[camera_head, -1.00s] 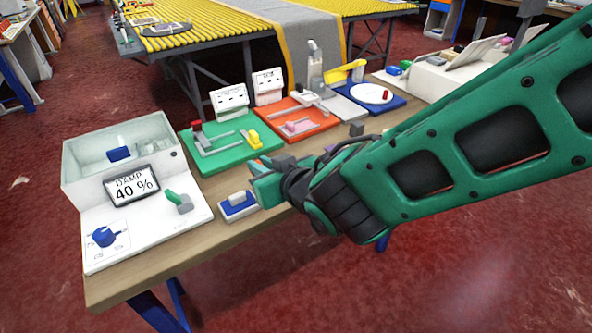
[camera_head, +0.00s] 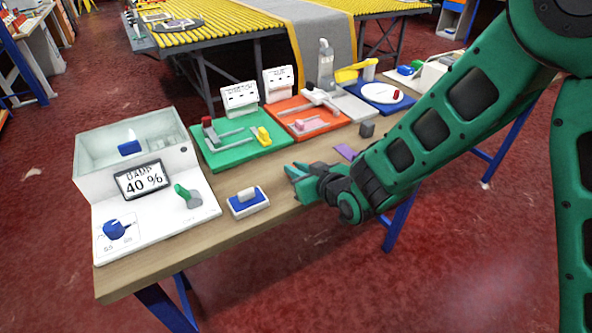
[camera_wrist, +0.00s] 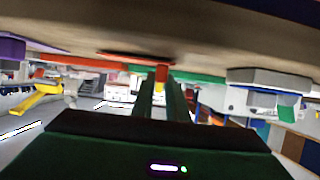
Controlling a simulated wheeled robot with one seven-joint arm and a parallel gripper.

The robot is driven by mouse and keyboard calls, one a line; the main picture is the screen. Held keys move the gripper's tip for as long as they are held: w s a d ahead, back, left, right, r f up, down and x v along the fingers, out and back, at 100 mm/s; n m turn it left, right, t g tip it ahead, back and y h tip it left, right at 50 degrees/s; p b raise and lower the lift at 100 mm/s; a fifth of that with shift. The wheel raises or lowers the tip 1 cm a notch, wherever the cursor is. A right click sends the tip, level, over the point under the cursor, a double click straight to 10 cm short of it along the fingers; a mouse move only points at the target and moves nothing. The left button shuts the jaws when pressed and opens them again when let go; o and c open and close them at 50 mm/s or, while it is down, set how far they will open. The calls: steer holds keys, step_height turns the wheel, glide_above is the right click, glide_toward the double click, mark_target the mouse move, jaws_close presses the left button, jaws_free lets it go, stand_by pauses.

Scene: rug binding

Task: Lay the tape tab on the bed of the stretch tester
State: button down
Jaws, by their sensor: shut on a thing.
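The stretch tester looks to be the green board (camera_head: 224,158) with a sign (camera_head: 239,98) reading roughly "STRETCH". It carries grey rails, a red-topped post (camera_head: 208,127) at left and a yellow clamp (camera_head: 263,136) at right. My gripper (camera_head: 291,171) hangs over the wooden table's front part, in front of and right of the green board, apart from it. In the wrist view the two dark green fingers (camera_wrist: 154,88) lie close together, pointing toward the boards.
A white "DAMP 40 %" box (camera_head: 115,212) stands at left. A blue-and-white block (camera_head: 248,202) lies between it and my gripper. A purple strip (camera_head: 346,152) and a dark block (camera_head: 367,129) lie to the right. The orange board (camera_head: 316,133) adjoins the green one.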

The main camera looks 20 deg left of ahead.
steer(key=shift+f, duration=0.2)
steer(key=c, duration=1.7)
jaws_free()
steer(key=shift+c, duration=0.2)
steer(key=shift+r, duration=0.1)
